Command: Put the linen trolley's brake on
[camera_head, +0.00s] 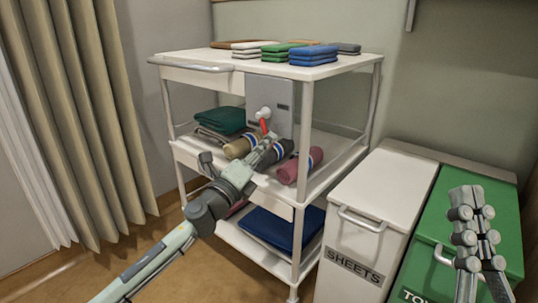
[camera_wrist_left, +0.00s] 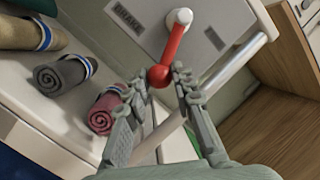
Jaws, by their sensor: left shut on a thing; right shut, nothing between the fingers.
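The linen trolley (camera_head: 345,68) is white with several shelves and stands in the middle of the head view. A grey panel (camera_head: 284,96) on it carries a red lever (camera_head: 264,125) on a white pivot. In the left wrist view the panel reads BRAKE, and the lever (camera_wrist_left: 172,45) slants down from the pivot to a round red knob. My left gripper (camera_wrist_left: 163,80) is shut on the lever's knob end; in the head view the gripper (camera_head: 272,147) partly hides it. My right gripper (camera_head: 468,192) is shut and empty, in front of the green bin.
Rolled towels, including a pink one (camera_head: 301,166), lie close to my left gripper on the middle shelf. Folded cloths (camera_head: 313,55) lie on top. A white SHEETS bin (camera_head: 378,190) and a green bin (camera_head: 441,208) stand at right. A beige curtain (camera_head: 75,110) hangs at left.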

